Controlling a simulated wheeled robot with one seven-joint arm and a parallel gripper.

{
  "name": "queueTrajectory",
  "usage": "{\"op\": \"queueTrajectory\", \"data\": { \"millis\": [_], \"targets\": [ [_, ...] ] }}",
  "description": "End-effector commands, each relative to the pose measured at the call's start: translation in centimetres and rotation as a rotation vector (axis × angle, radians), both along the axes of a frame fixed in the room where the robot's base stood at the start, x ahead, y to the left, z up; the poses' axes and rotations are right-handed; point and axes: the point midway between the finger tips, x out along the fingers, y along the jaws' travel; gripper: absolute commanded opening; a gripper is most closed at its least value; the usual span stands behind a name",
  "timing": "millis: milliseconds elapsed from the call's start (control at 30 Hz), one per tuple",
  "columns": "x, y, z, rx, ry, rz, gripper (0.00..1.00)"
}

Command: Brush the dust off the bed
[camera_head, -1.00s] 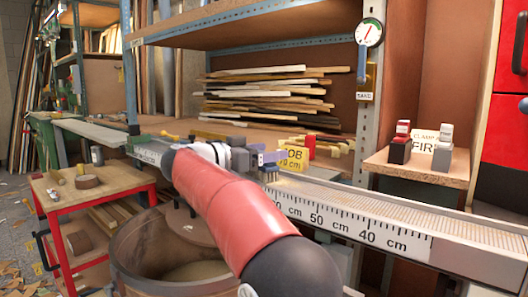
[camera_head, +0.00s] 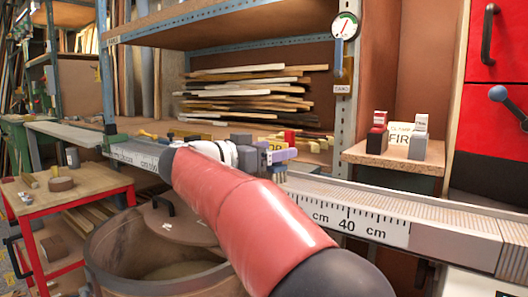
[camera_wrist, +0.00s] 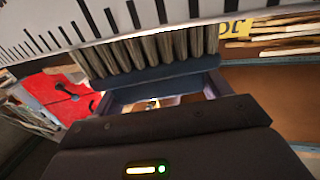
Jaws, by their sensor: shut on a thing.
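The bed is a long grey rail (camera_head: 460,243) with a white centimetre scale along its front face. Tan dust (camera_head: 400,193) lies on its ribbed top, to the right of my gripper. My gripper (camera_head: 279,156) is at the bed, left of the 40 cm mark. In the wrist view my gripper (camera_wrist: 160,98) is shut on a brush (camera_wrist: 150,55) with a blue-grey back and a row of grey-brown bristles. The bristles point at the bed's scale (camera_wrist: 60,32); I cannot tell whether they touch. My red arm hides part of the bed.
A round bin (camera_head: 110,268) with a lid stands below the bed. A red-framed cart (camera_head: 85,200) is at the left. Stacked wood strips (camera_head: 250,95) lie on the shelf behind. Small red and grey blocks (camera_head: 377,140) stand on a ledge behind the bed.

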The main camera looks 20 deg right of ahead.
Motion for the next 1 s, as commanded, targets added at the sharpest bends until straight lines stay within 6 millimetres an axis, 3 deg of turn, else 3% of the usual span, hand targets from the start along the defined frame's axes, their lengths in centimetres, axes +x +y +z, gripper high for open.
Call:
{"op": "queueTrajectory", "data": {
  "millis": [533,1000],
  "targets": [
    [-3.3,-2.3,0.0,0.0,0.002,-0.002,0.54],
    [-0.2,-0.2,0.2,0.001,0.006,0.0,0.54]
  ]
}}
